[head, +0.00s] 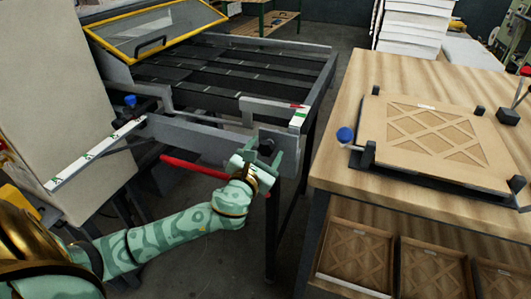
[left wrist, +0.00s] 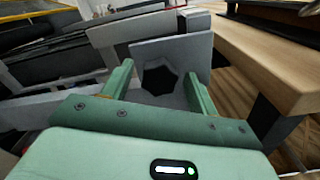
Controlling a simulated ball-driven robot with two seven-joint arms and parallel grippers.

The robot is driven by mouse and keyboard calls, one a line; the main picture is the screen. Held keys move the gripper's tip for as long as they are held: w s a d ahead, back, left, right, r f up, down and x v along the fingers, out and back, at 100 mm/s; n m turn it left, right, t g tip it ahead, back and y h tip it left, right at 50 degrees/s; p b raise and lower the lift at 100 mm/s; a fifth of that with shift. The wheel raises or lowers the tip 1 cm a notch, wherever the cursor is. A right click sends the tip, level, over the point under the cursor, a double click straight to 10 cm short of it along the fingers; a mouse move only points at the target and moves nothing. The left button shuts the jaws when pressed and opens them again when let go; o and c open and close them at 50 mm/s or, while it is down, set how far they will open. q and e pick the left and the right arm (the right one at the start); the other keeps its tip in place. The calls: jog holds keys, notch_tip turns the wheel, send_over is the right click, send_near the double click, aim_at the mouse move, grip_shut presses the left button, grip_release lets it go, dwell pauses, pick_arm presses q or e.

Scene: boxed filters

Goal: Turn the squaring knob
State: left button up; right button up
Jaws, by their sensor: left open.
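A black lobed knob (head: 266,146) sits on a grey plate at the near right corner of the machine. In the left wrist view the knob (left wrist: 160,79) faces me, with the grey plate (left wrist: 190,48) behind it. My left gripper (head: 262,156) is open in front of the plate. In the left wrist view its two green fingers (left wrist: 158,78) stand on either side of the knob with gaps. I cannot tell how far the fingertips reach past the knob. My right gripper is not in view.
A red lever (head: 195,168) extends left of my gripper. A white scale strip (head: 95,153) and blue knob (head: 130,100) are on the machine's left. A wooden bench (head: 340,170) at the right bears a boxed filter (head: 440,125) in a black fixture with another blue knob (head: 345,135).

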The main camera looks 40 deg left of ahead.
pick_arm(q)
jog(key=shift+w, duration=0.15)
jog(key=c, duration=1)
